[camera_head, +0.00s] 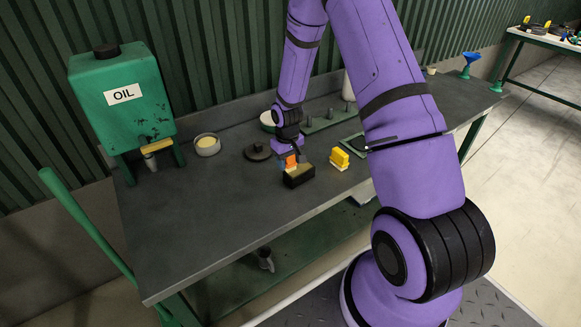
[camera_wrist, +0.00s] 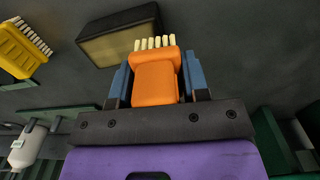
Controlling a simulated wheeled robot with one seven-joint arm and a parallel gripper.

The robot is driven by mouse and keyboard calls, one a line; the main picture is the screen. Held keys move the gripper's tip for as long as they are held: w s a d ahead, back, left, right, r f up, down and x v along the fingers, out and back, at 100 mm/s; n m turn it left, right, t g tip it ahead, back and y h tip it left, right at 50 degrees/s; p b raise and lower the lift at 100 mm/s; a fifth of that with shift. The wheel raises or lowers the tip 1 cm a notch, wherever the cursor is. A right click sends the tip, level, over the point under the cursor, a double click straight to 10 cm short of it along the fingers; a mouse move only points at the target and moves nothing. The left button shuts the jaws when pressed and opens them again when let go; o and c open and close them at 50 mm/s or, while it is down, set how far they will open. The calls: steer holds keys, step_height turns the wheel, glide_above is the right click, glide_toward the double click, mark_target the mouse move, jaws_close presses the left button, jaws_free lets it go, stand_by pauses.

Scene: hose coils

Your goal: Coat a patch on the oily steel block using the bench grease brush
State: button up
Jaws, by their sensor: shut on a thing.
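The steel block (camera_head: 299,177) is a dark box near the bench's front edge. In the wrist view the block (camera_wrist: 122,40) shows a dull yellowish face with dark edges. My gripper (camera_head: 290,160) is shut on an orange brush (camera_wrist: 157,82), with a blue-grey finger on each side of its handle. The brush's pale bristles (camera_wrist: 154,43) point away from my gripper toward the block, close to its edge. I cannot tell whether they touch it. The brush also shows as a small orange shape (camera_head: 291,162) at the block in the head view.
A yellow brush (camera_head: 340,158) stands right of the block. A dark round lid (camera_head: 258,152), an open tin of pale stuff (camera_head: 207,145) and a green oil tank (camera_head: 121,97) are to the left. The bench's (camera_head: 190,220) front left is clear.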

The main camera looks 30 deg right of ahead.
steer(key=shift+r, duration=2.1)
steer(key=shift+s, duration=0.1)
